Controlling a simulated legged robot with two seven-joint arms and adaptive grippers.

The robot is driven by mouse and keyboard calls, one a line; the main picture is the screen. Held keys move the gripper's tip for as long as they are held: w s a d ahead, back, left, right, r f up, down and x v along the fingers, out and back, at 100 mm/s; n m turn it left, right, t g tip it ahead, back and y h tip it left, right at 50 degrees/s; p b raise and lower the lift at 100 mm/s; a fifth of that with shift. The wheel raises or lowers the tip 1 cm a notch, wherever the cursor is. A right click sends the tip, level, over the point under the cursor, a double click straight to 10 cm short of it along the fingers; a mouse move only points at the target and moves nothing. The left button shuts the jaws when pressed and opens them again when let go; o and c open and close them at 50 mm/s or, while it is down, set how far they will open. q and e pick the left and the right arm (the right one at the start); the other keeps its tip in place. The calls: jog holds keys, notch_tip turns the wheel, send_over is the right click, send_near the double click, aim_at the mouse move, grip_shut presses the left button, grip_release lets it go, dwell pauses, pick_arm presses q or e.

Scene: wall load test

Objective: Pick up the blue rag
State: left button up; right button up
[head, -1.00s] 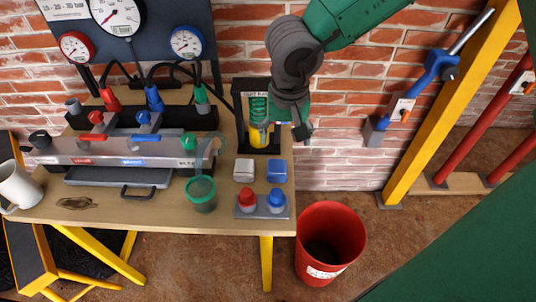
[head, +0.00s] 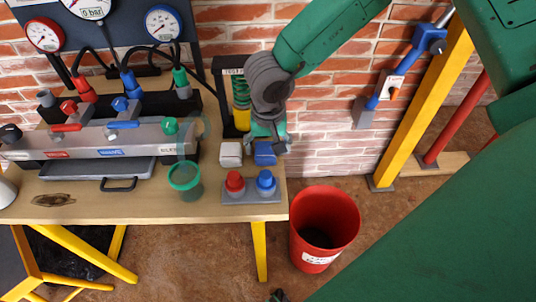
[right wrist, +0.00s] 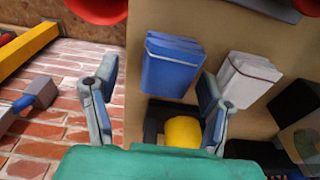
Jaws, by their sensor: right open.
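The blue rag (head: 265,153) is a folded block lying on the table near its right edge. It also shows in the right wrist view (right wrist: 172,65), upper middle. My right gripper (head: 268,138) is above and at the wall side of the rag, overlapping part of it in the head view. In the right wrist view my right gripper (right wrist: 157,74) is open, with its two fingers apart and the rag showing between and beyond them. Nothing is held. I cannot tell exactly how high the fingers are above the rag. My left gripper is not in view.
A white folded rag (head: 231,154) lies just left of the blue one. A grey base with red and blue caps (head: 251,197) stands in front. A green cup (head: 186,180) is to the left. A yellow cylinder stand (head: 241,118) is behind. A red bin (head: 323,228) stands on the floor.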

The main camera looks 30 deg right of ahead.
aim_at(265, 149)
jog(key=shift+w+a+f, duration=0.1)
jog(key=shift+a+f, duration=0.15)
jog(key=shift+f, duration=0.35)
jog(key=shift+a+r, duration=0.15)
jog(key=shift+a, duration=0.25)
jog(key=shift+c, duration=0.8)
jog(key=c, duration=0.7)
jog(key=shift+d, duration=0.15)
jog(key=shift+c, duration=0.8)
jog(key=shift+d, duration=0.35)
pick_arm(q)
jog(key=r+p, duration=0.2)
jog(key=p, duration=0.1)
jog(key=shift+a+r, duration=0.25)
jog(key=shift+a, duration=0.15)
pick_arm(e)
jog(key=r, duration=1)
jog(key=shift+a, duration=0.2)
